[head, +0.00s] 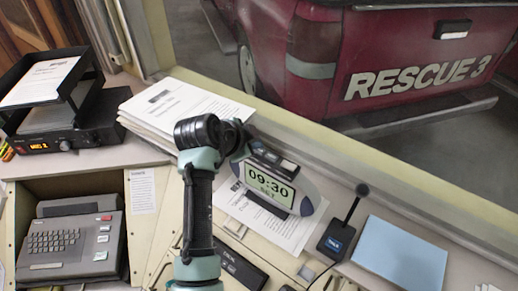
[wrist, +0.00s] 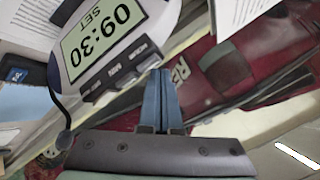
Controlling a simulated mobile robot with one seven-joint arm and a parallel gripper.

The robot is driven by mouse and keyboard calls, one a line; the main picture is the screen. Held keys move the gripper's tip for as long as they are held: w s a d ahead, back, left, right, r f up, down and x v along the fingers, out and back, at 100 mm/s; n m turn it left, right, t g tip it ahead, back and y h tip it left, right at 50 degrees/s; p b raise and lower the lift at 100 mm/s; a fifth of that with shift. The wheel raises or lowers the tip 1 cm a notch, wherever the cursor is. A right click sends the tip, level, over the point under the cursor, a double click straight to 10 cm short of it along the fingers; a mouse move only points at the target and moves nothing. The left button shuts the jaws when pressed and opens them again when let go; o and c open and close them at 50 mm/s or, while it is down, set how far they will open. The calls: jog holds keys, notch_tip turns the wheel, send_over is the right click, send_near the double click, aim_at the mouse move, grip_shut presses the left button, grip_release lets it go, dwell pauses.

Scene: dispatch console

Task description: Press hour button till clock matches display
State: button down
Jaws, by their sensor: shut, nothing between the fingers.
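The clock (head: 307,188) stands on papers on the counter, near the window ledge. Its screen (head: 269,186) reads 09:30 with SET beneath. In the wrist view the clock (wrist: 165,15) is upside down, and several dark buttons line its near edge. The end button (wrist: 148,50) is closest to my fingers; its label looks like HOUR but is blurred. My gripper (wrist: 161,74) is shut and empty, its blue fingertips close by that button; I cannot tell whether they touch. In the head view my wrist hides the fingertips.
A radio (head: 70,143) with a small orange display, too small to read surely, sits under a paper tray at left. A paper stack (head: 165,105) lies beside my arm. A desk microphone (head: 336,238) and blue folder (head: 402,255) lie right. A red truck (head: 400,60) stands beyond the ledge.

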jog(key=shift+f, duration=0.3)
dwell(0.5)
jog(key=shift+r+p, duration=0.3)
jog(key=shift+r, duration=0.5)
notch_tip(320, 180, up, 5)
jog(key=p, duration=0.3)
dwell(0.7)
